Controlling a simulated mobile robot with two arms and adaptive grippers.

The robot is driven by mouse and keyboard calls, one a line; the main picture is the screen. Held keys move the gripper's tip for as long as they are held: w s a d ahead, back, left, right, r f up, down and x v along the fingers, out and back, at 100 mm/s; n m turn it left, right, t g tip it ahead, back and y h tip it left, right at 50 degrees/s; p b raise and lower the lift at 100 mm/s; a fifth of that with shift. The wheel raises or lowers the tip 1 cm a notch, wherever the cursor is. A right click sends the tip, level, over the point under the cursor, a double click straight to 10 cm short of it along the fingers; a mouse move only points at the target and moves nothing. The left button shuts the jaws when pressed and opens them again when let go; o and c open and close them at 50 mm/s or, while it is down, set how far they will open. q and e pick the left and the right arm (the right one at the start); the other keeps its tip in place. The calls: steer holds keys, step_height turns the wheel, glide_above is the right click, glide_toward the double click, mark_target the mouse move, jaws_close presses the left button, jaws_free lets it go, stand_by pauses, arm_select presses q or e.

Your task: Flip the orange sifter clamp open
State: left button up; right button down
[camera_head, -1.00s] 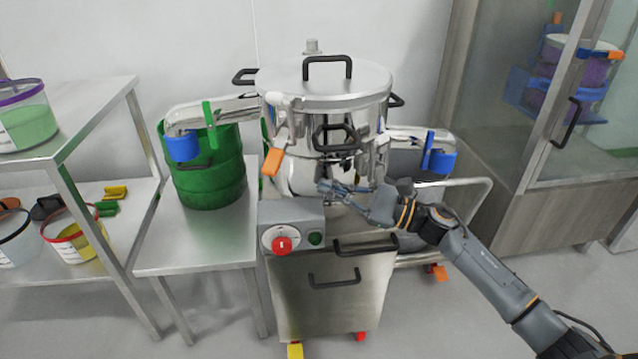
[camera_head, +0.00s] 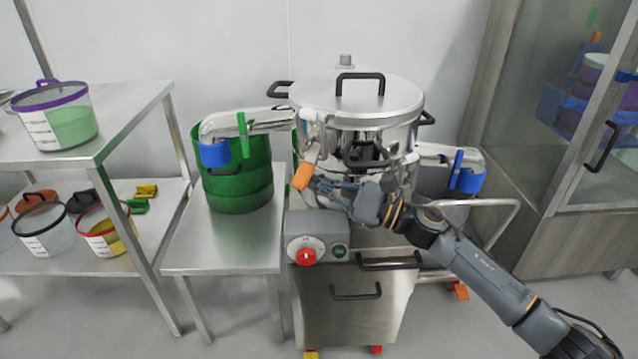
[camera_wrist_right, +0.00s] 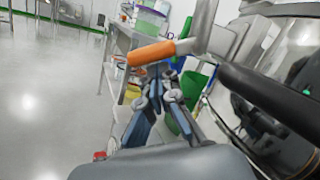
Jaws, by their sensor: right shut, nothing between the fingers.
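The orange clamp (camera_head: 303,176) hangs at the front left of the steel sifter (camera_head: 357,103), its orange grip pointing down and slightly left. In the right wrist view the orange clamp grip (camera_wrist_right: 151,54) lies across the picture just beyond my fingertips, joined to a steel lever at its right. My right gripper (camera_head: 315,184) is in front of the sifter, with its fingertips close beside the clamp's lower end. In the wrist view the right gripper (camera_wrist_right: 160,72) is shut and empty. Whether the fingertips touch the clamp I cannot tell. My left gripper is not in view.
A black handle (camera_wrist_right: 268,92) on the sifter is close to the right of my gripper. A control box with a red knob (camera_head: 306,257) is below. A green drum (camera_head: 238,180) stands on the side table at left. A glass-fronted cabinet (camera_head: 552,200) is at right.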

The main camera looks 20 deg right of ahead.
mark_target(308, 168)
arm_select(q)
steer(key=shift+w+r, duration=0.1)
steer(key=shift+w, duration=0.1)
arm_select(e)
steer(key=shift+s+a+r+m, duration=0.1)
steer(key=shift+m, duration=0.2)
